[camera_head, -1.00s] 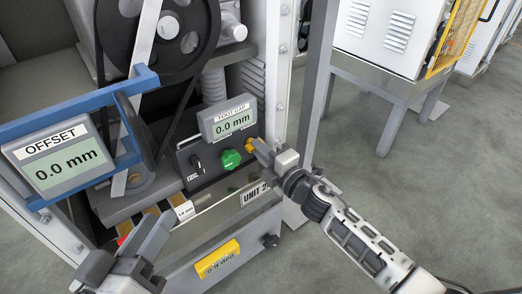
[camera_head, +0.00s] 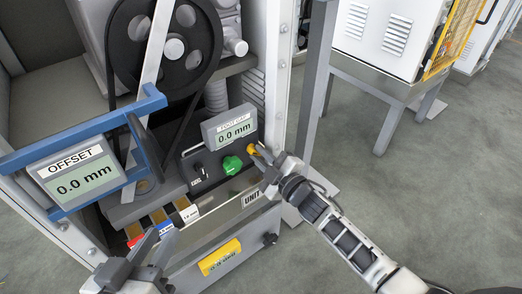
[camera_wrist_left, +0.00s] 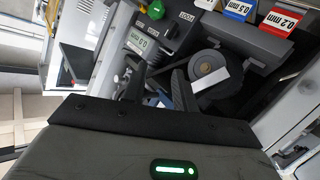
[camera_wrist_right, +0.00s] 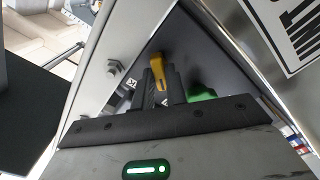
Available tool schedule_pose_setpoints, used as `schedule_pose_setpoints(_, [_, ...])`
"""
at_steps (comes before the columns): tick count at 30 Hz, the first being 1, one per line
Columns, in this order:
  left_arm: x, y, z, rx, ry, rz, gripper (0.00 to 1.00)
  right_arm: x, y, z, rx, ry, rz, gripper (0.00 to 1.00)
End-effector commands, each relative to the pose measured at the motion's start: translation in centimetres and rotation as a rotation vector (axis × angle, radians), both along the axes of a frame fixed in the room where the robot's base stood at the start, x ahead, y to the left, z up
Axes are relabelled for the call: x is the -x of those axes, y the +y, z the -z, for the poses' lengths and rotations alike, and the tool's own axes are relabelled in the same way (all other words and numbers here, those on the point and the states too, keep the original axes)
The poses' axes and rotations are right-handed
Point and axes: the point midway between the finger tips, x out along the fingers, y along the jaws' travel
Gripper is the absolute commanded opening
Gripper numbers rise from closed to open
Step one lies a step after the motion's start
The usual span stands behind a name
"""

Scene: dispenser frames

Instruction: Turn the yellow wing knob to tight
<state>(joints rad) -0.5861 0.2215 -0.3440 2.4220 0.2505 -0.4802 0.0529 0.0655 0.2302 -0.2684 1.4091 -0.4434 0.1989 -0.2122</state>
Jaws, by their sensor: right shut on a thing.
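The yellow wing knob (camera_head: 252,149) is on the dark control panel, right of the green knob (camera_head: 231,164) and below the FOOT GAP display. My right gripper (camera_head: 261,155) is shut on the wing knob. In the right wrist view the yellow wing (camera_wrist_right: 158,68) stands between the fingers, which hide part of it. I cannot read any tight mark near it. My left gripper (camera_head: 153,247) is open and empty, in front of the lower part of the machine. Its fingers (camera_wrist_left: 156,88) are apart in the left wrist view.
The FOOT GAP display (camera_head: 229,127) and the OFFSET display (camera_head: 79,180) both read 0.0 mm. A blue bar frame (camera_head: 85,130) juts out at left. Tagged gauges (camera_head: 190,213) sit below the panel. A grey upright post (camera_head: 318,80) stands right of the knob.

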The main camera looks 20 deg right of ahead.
Motion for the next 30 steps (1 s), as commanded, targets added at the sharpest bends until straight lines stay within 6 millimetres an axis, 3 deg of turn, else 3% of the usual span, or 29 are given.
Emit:
schedule_pose_setpoints(11, [0.6, 0.8, 0.5, -0.126, 0.035, 0.000, 0.29, 0.0, -0.1, -0.2, -0.338, 0.126, 0.002, 0.00])
schedule_pose_setpoints(18, [0.8, 1.1, 2.2, -0.162, 0.114, 0.004, 0.29, 0.0, -0.1, -0.1, -0.542, 0.199, 0.001, 0.00])
schedule_pose_setpoints(30, [0.0, 1.6, 2.6, -0.177, 0.151, -0.013, 0.29, 0.0, -0.1, 0.0, -0.780, 0.284, 0.000, 0.00])
